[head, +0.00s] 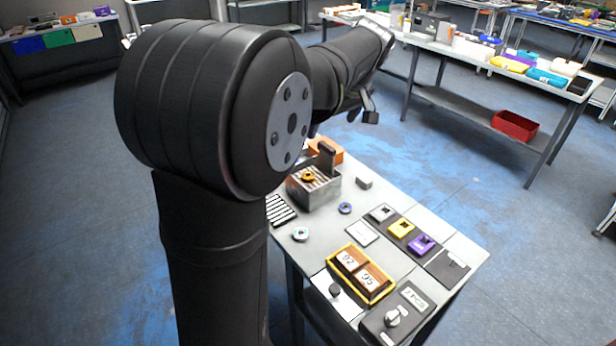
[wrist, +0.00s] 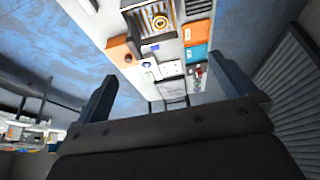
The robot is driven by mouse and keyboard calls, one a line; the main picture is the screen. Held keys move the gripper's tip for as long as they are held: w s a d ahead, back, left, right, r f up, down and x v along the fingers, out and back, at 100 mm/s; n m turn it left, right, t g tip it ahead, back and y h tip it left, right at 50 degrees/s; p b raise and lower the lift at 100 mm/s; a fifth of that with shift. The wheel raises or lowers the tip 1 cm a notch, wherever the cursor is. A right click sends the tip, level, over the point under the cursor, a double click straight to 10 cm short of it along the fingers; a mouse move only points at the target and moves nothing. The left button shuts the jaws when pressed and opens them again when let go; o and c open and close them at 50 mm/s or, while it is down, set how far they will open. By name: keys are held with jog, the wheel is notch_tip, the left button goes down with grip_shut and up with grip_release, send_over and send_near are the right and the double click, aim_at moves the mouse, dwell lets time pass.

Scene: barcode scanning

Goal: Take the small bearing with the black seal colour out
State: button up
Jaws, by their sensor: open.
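A metal box with slats (head: 318,194) stands at the back of the near table. An orange-ringed bearing (head: 309,176) sits on its slats; both also show in the wrist view, the bearing (wrist: 159,21) at the top. A blue-purple bearing (head: 345,208) lies on the tabletop right of the box. A pale bearing (head: 300,235) lies nearer the front left. I cannot make out a black seal on any bearing. My gripper (wrist: 170,92) is open and empty, its fingers wide apart, well away from the bearings. In the head view my arm reaches above and beyond the table.
A yellow-rimmed tray (head: 336,263) with blocks marked 92 and 95 stands at the front. Grey, yellow and purple fixtures (head: 401,228) line the right side. A striped card (head: 281,210) lies left. An orange box (head: 331,150) stands behind the slatted box.

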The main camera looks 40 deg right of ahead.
jog(key=shift+s+r, duration=0.2)
jog(key=shift+r, duration=0.25)
jog(key=c, duration=0.9)
jog(key=shift+o, duration=0.2)
jog(key=w+a+f+n+g+h, duration=0.65)
jog(key=w+a+n, duration=0.45)
jog(key=n, duration=0.5)
send_near(308, 175)
jog(key=shift+s+d+f+t+y, duration=0.25)
jog(key=shift+d+f, duration=0.1)
jog(key=shift+f, duration=0.15)
jog(key=shift+s+d+f+t+y, duration=0.1)
jog(key=shift+s+d+f, duration=0.2)
jog(key=shift+f, duration=0.2)
jog(key=shift+x, duration=2.75)
